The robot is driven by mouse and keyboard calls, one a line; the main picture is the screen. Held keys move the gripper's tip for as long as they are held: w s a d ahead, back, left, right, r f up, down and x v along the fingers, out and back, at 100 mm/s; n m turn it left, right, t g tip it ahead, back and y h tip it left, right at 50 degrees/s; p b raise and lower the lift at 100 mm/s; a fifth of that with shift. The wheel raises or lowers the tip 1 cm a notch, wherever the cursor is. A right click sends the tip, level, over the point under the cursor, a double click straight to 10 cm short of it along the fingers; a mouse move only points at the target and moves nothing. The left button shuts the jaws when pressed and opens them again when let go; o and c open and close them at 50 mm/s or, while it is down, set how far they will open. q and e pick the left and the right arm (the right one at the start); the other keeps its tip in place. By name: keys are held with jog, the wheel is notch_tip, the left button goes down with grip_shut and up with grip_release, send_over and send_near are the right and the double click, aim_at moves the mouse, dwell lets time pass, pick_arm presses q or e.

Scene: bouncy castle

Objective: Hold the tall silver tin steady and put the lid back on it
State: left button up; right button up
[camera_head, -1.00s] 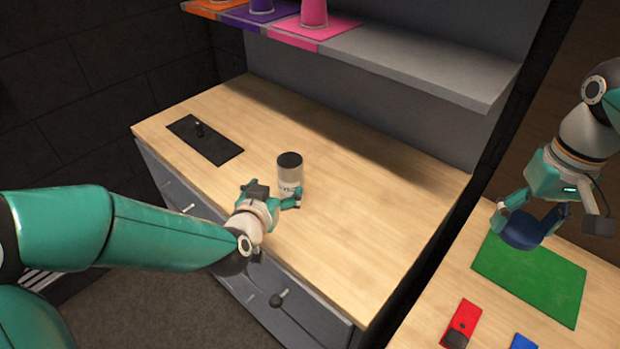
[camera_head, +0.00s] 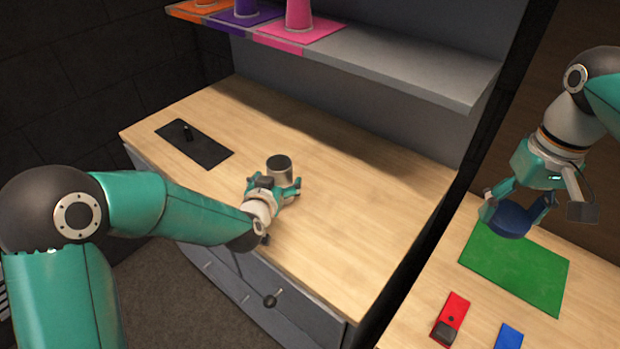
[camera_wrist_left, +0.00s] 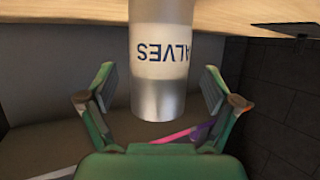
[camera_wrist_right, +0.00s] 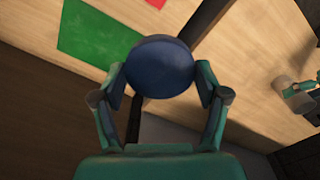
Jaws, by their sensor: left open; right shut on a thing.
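The tall silver tin (camera_head: 279,167) stands upright on the wooden counter, with a dark top. In the left wrist view the tin (camera_wrist_left: 158,70) has a pale label reading "VALVES", upside down there. My left gripper (camera_head: 284,190) is open, its fingers on either side of the tin with gaps showing. My right gripper (camera_head: 520,208) is shut on the blue round lid (camera_head: 510,221) and holds it above the green mat. The lid (camera_wrist_right: 160,66) sits between both fingertips in the right wrist view.
A black mat (camera_head: 208,153) with a small dark upright piece lies left of the tin. A grey shelf (camera_head: 400,65) with cups on coloured mats runs behind. The green mat (camera_head: 515,268), a red mat (camera_head: 453,312) and a blue mat (camera_head: 508,337) lie on the right counter, across a dark gap.

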pick_arm(q)
jog(key=shift+x, duration=1.4)
jog(key=shift+d, duration=0.1)
jog(key=c, duration=1.3)
